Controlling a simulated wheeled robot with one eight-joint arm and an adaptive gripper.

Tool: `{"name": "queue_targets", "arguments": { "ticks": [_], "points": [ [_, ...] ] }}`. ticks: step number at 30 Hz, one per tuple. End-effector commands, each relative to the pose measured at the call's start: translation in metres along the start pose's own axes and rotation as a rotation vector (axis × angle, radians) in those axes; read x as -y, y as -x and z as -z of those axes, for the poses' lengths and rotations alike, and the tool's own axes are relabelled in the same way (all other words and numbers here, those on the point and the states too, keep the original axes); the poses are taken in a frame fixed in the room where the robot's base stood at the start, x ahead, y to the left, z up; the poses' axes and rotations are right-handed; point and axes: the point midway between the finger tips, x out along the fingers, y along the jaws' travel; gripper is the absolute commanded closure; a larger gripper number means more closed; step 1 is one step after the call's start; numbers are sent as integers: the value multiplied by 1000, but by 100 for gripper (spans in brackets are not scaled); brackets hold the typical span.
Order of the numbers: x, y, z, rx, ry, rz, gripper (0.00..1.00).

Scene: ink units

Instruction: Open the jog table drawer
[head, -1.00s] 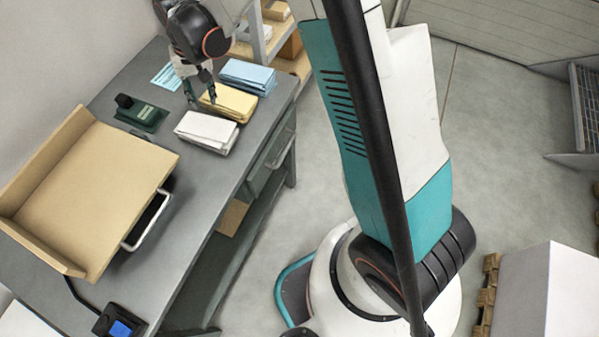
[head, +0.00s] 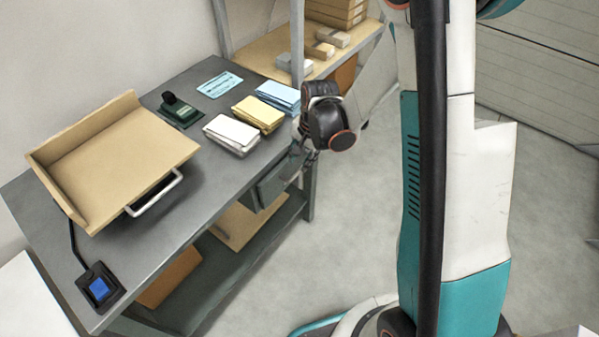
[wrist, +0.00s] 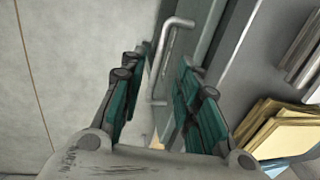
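The grey jog table (head: 75,185) stands at the left in the head view. Its drawer (head: 278,182) sits under the top at the far right end. In the wrist view the drawer's silver bar handle (wrist: 172,48) stands out from the grey front (wrist: 208,30). My gripper (head: 304,156) is at the drawer front, beside the table edge. In the wrist view my gripper (wrist: 160,72) is open, with the handle between and just beyond its teal fingers. I cannot tell whether either finger touches it. The drawer looks shut; my gripper partly hides its front in the head view.
White (head: 232,133), yellow (head: 258,114) and blue (head: 279,96) paper stacks lie near the drawer end. A tan tilted tray (head: 120,150), a green stapler-like device (head: 179,111) and a blue-button switch (head: 100,289) are on top. A shelf (head: 265,80) stands behind. Floor right of the table is clear.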

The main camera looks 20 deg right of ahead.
Motion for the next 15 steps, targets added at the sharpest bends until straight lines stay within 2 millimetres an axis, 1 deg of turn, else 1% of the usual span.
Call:
{"name": "queue_targets", "arguments": {
  "ticks": [1,6,10,15],
  "points": [
    [0,-14,0,0,1,0,70],
    [0,-41,0,0,2,0,70],
    [0,-54,0,0,1,0,70],
    [0,-60,0,0,1,0,70]
  ]
}}
